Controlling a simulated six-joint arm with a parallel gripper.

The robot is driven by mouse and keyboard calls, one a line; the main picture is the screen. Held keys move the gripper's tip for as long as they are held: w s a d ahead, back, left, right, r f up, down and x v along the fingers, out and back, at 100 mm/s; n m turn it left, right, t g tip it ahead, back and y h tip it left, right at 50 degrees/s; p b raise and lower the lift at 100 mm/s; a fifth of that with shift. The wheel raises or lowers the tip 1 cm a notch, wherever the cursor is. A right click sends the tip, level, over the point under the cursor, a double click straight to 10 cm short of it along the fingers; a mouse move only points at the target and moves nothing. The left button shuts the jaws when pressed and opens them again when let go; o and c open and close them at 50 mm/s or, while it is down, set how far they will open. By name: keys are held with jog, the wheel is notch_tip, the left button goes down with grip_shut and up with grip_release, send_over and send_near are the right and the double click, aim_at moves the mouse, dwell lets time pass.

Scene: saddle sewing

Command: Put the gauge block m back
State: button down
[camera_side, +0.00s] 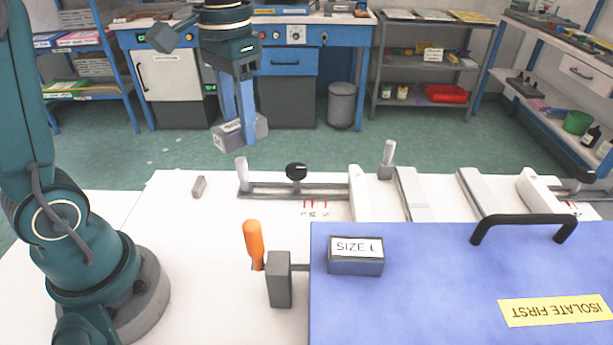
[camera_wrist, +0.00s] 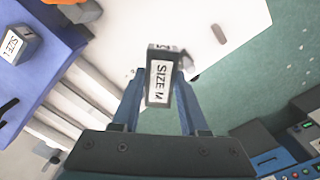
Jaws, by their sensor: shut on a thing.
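The gauge block m (camera_wrist: 158,92) is a grey block with a white "SIZE M" label, seen in the wrist view. My gripper (camera_wrist: 157,76) is shut on it, with one blue finger on each side. In the side view my gripper (camera_side: 237,130) holds the block (camera_side: 228,135) in the air, tilted, behind the far left edge of the white table (camera_side: 185,265). A second grey block labelled "SIZE L" (camera_side: 356,264) rests on the blue panel (camera_side: 430,290); it also shows in the wrist view (camera_wrist: 18,44).
An orange-handled tool (camera_side: 254,245) stands upright beside the blue panel. A black handle (camera_side: 524,226) rises from the panel. A rail with a black knob (camera_side: 296,172) and pale bars (camera_side: 411,194) lie behind it. A small grey piece (camera_side: 198,187) lies on open white tabletop.

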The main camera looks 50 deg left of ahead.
dwell(0.4)
jog(key=shift+s+n, duration=0.15)
jog(key=shift+n, duration=0.15)
jog(key=shift+w+d+r+n, duration=0.1)
jog(key=shift+w+r+n, duration=0.2)
jog(key=shift+r, duration=0.25)
jog(key=shift+w+d+r+n, duration=0.15)
jog(key=shift+r+n, duration=0.15)
jog(key=shift+r, duration=0.2)
jog(key=d+r+m, duration=0.3)
jog(key=d, duration=1.9)
jog(key=s+d+f+m, duration=0.3)
jog(key=s+d, duration=0.6)
jog(key=shift+a+f, duration=0.15)
jog(key=shift+f, duration=1.4)
jog(key=shift+a+f, duration=0.1)
jog(key=shift+f, duration=1.4)
jog(key=shift+f, duration=0.7)
